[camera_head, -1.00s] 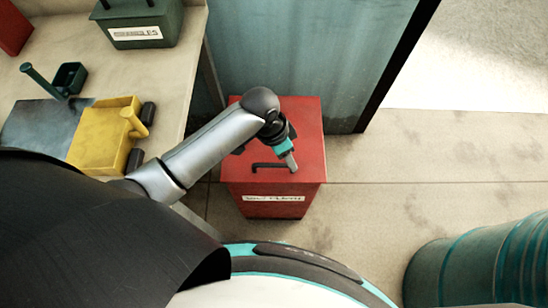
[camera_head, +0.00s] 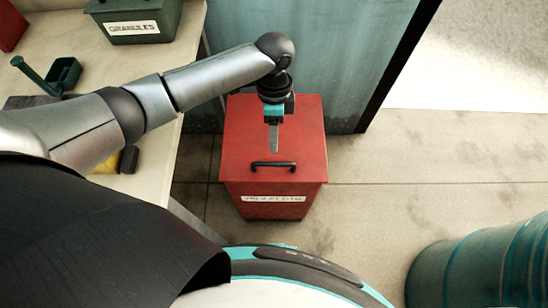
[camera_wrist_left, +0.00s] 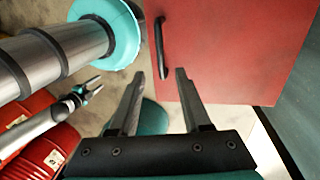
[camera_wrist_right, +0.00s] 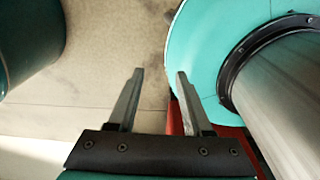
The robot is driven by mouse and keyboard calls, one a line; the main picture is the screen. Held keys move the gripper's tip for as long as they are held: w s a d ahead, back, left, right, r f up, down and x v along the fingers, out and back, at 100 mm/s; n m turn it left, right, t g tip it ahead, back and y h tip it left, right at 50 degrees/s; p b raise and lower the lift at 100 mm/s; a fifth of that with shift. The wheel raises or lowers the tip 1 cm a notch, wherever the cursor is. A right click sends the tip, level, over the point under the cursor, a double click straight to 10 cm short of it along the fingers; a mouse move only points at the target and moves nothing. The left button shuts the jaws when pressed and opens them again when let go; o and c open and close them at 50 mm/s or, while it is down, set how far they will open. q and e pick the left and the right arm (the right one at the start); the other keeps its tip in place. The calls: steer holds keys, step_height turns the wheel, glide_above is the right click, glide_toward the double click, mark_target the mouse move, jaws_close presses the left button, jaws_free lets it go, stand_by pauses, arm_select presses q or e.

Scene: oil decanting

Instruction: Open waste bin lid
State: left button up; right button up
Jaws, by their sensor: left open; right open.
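The red waste bin (camera_head: 236,150) stands on the floor in the head view, its lid down flat. A black bar handle (camera_head: 273,165) lies near the lid's front edge, above a white label (camera_head: 273,198). My left gripper (camera_head: 274,150) is over the lid, behind the handle in the picture, open and empty. In the left wrist view the lid (camera_wrist_left: 235,50) fills the right, and the handle (camera_wrist_left: 160,45) shows just beyond the fingertips, apart from them. My right gripper (camera_wrist_right: 160,72) is open and empty in the right wrist view; it also shows small in the left wrist view.
A table (camera_head: 165,78) on the left holds a green labelled box (camera_head: 132,20), a green scoop-like item (camera_head: 62,74) and a yellow object partly hidden by my arm. A teal wall (camera_head: 325,50) stands behind the bin. Red drums (camera_wrist_left: 38,155) show in the left wrist view.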

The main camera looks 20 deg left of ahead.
mark_target(274, 163)
arm_select(q)
steer(key=f+b, duration=0.1)
steer(key=f, duration=0.2)
steer(key=s+f, duration=0.1)
steer(key=f, duration=0.2)
steer(key=shift+s+d+b, duration=0.1)
steer(key=shift+d+b, duration=0.1)
steer(key=shift+b, duration=0.2)
steer(key=shift+s+d+f+b, duration=0.15)
steer(key=shift+f+b, duration=0.1)
steer(key=shift+f, duration=0.5)
steer(key=shift+s+a+f+b, duration=0.1)
steer(key=shift+f+b, duration=0.1)
steer(key=shift+f, duration=0.55)
arm_select(e)
steer(key=shift+t, duration=0.3)
steer(key=w+d+f, duration=0.2)
steer(key=w+f, duration=0.1)
steer(key=shift+w+d, duration=0.1)
steer(key=shift+d, duration=0.05)
arm_select(q)
jaws_close()
arm_select(e)
steer(key=shift+s+a, duration=0.25)
steer(key=shift+s, duration=0.05)
